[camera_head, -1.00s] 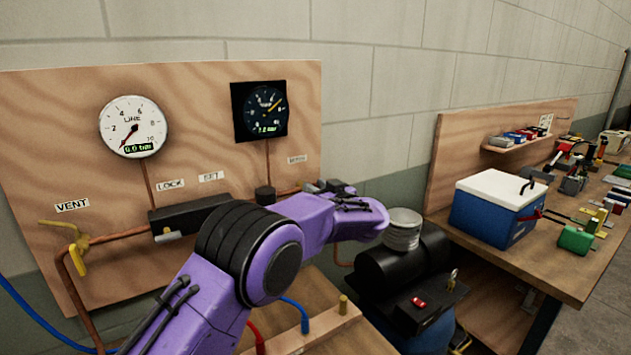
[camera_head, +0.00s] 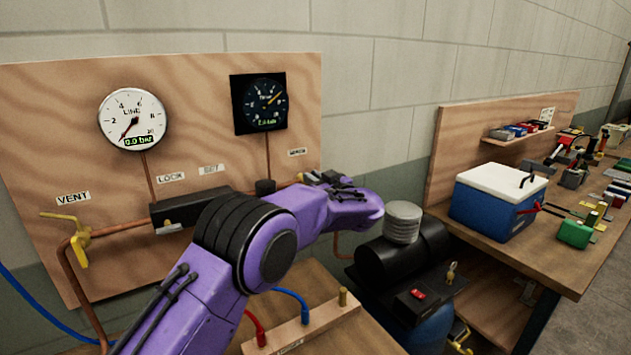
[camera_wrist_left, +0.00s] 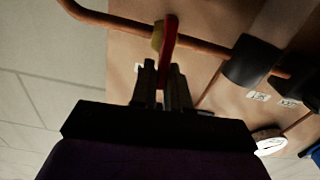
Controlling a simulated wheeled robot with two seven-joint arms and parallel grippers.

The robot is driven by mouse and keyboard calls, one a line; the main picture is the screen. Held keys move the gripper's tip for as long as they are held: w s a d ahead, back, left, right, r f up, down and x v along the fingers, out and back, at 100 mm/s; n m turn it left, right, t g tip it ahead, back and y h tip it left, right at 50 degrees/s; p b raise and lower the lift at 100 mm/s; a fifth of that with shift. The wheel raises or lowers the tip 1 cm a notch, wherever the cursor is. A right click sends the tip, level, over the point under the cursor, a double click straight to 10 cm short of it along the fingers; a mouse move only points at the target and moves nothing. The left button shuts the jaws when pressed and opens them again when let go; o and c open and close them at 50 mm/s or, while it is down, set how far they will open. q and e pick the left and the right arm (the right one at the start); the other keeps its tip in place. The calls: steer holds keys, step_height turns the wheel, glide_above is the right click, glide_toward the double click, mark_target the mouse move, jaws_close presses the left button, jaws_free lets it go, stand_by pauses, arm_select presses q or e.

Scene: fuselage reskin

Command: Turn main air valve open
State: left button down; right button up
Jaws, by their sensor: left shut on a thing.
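The main air valve shows in the left wrist view as a red lever (camera_wrist_left: 169,40) beside a yellow brass body (camera_wrist_left: 157,37) on a copper pipe. My left gripper (camera_wrist_left: 164,75) is shut on the red lever, with its fingers at the lever's lower end. In the head view a bit of brass (camera_head: 301,177) shows on the pipe at the board's right edge, under a small label (camera_head: 297,153). There my left gripper (camera_head: 322,178) is at the pipe, partly hidden by my purple wrist, and the lever is hidden. My right gripper is not in view.
The LINE gauge (camera_head: 132,119) reads 0.0 bar, with a dark gauge (camera_head: 259,103) to its right. A yellow vent valve (camera_head: 79,241) is at left. A black compressor (camera_head: 405,258) stands right of my wrist. A blue cooler (camera_head: 494,207) sits on the right bench.

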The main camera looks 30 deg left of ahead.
arm_select(q)
steer(key=f+n+b, duration=0.1)
steer(key=n+b, duration=0.2)
steer(key=n, duration=0.1)
steer(key=s+a+n+b, duration=0.1)
steer(key=n+b, duration=0.3)
steer(key=s+f+n+b, duration=0.1)
steer(key=n+b, duration=0.3)
steer(key=n, duration=0.1)
steer(key=shift+a+f, duration=0.15)
steer(key=shift+f, duration=0.15)
steer(key=shift+s+f+n+b, duration=0.1)
steer(key=shift+f+n+b, duration=0.1)
steer(key=shift+n+b, duration=1.7)
steer(key=shift+n, duration=0.2)
steer(key=c, duration=1.2)
jaws_free()
steer(key=b+v, duration=0.2)
steer(key=v, duration=0.8)
steer(key=shift+s+b, duration=0.2)
steer(key=shift+b, duration=0.15)
